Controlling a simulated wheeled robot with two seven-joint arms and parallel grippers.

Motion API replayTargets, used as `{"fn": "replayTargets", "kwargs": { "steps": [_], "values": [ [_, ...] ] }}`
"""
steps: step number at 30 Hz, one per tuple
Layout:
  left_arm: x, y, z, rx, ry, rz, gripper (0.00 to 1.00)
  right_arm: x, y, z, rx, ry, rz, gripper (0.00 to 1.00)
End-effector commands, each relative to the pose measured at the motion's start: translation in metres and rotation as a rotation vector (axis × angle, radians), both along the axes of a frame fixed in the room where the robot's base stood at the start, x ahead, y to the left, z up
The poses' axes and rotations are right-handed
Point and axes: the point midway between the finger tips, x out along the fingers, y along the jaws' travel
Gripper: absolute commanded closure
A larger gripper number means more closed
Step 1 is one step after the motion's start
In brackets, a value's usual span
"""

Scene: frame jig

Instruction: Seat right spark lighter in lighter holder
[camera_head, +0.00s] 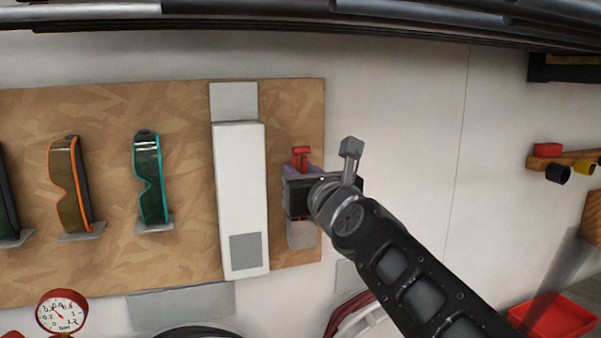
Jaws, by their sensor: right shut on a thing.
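My right gripper (297,190) reaches in from the lower right to the right edge of the wooden board. It is shut on the right spark lighter (301,155), whose red top shows just above the jaws. A small purple piece shows beside the red part. The rest of the lighter is hidden by the gripper. A grey piece (301,237) just below the jaws looks like the lighter holder. The gripper covers its upper part, so I cannot tell whether the lighter touches it. My left gripper is not in view.
The wooden board (185,260) carries a tall white box (240,185) close left of the gripper. Teal goggles (150,180) and orange goggles (70,185) hang further left. A gauge (62,313) is at lower left. Bare wall (410,130) lies to the right.

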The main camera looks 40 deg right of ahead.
Motion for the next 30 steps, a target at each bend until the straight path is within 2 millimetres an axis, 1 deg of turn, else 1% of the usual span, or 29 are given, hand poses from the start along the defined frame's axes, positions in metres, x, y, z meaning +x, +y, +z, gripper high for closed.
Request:
{"fn": "replayTargets", "kwargs": {
  "steps": [21,22,30],
  "values": [
    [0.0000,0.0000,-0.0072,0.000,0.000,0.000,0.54,0.0000,-0.0001,-0.0091,0.000,0.000,0.000,1.00],
    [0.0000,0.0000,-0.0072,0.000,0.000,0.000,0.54,0.0000,-0.0001,-0.0091,0.000,0.000,0.000,0.76],
    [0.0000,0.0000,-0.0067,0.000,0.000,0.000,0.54,0.0001,0.0000,-0.0088,0.000,0.000,0.000,0.54]
  ]
}}
